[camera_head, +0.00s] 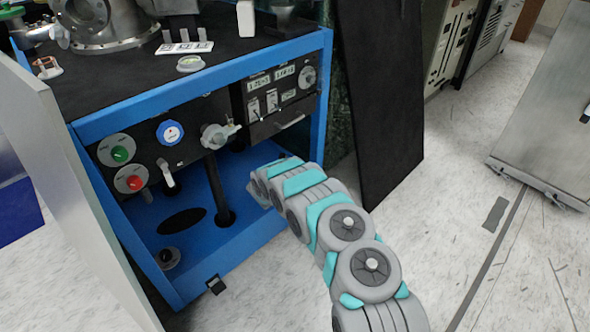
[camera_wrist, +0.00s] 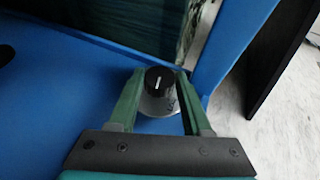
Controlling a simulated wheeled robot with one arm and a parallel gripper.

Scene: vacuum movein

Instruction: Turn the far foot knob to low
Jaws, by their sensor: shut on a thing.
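The far foot knob (camera_wrist: 160,81) is a black round knob with a white pointer line on a pale silver base, standing on the blue floor of the cart. In the wrist view its line runs roughly up and down the picture. My gripper (camera_wrist: 160,76) has its two green fingers on either side of the knob, shut on it. Marks on the pale base are too small to read. In the head view my arm hides this knob and my fingertips. The near foot knob (camera_head: 168,257) sits at the front left of the blue floor, clear of my arm.
The blue cart frame (camera_head: 205,88) has a post (camera_wrist: 232,45) close right of my fingers. A front panel carries a green button (camera_head: 120,154), a red button (camera_head: 134,183) and a blue dial (camera_head: 171,132). A black board (camera_head: 380,100) leans right of the cart. White floor is open further right.

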